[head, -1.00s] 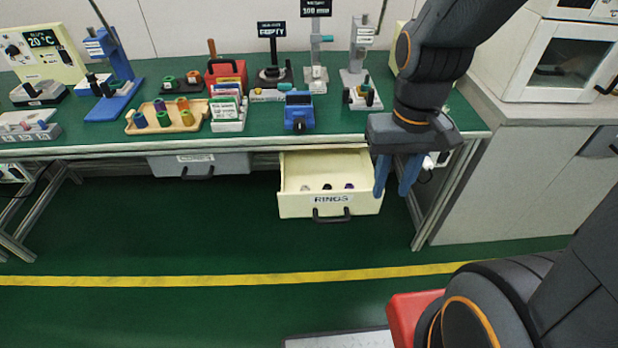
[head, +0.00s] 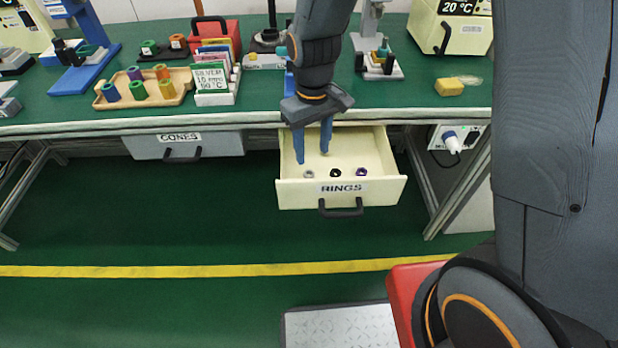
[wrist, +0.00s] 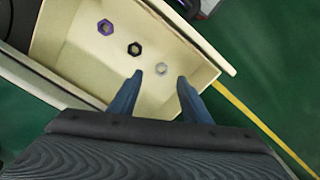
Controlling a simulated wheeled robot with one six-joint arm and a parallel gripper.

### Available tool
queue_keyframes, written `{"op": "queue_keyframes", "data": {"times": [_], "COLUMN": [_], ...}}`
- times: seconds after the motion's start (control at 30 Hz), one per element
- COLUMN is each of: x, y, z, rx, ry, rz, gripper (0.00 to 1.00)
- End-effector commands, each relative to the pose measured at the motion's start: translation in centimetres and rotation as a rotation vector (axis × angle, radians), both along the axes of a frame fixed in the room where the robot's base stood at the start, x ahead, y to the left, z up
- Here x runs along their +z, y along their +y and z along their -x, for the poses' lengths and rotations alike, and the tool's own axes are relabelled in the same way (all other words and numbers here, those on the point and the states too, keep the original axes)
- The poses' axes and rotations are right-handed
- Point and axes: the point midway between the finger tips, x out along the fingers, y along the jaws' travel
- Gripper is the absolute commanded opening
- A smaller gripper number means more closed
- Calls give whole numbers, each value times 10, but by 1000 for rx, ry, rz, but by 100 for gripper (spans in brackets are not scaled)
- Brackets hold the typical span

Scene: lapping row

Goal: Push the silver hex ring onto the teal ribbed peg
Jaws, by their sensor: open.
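The silver hex ring (head: 308,174) lies flat in the open cream drawer labelled RINGS (head: 290,194), left of a black ring (head: 335,173) and a purple ring (head: 361,172). In the wrist view the silver ring (wrist: 162,69) shows between my fingertips in the picture, with the black ring (wrist: 135,48) and purple ring (wrist: 105,27) further up left. My gripper (head: 312,156) points down over the drawer, open and empty; its height above the ring is hard to tell.
A wooden tray (head: 120,102) of coloured cylinders and a card holder (head: 215,99) with a SILVER card stand on the green bench. A yellow block (head: 449,87) lies at the right. A closed drawer labelled CONES (head: 222,145) is left of the open one.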

Motion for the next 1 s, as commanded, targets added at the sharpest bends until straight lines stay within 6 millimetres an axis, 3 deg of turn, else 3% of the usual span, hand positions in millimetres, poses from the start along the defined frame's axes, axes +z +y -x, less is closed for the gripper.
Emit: {"op": "queue_keyframes", "data": {"times": [0.6, 0.97, 1.0], "x": [-71, -79, -79], "y": [5, 5, 5], "z": [-1, -2, -2], "rx": [5, 5, 5], "ry": [3, 0, 0], "rz": [1, 0, 0], "gripper": [44, 44, 37]}}
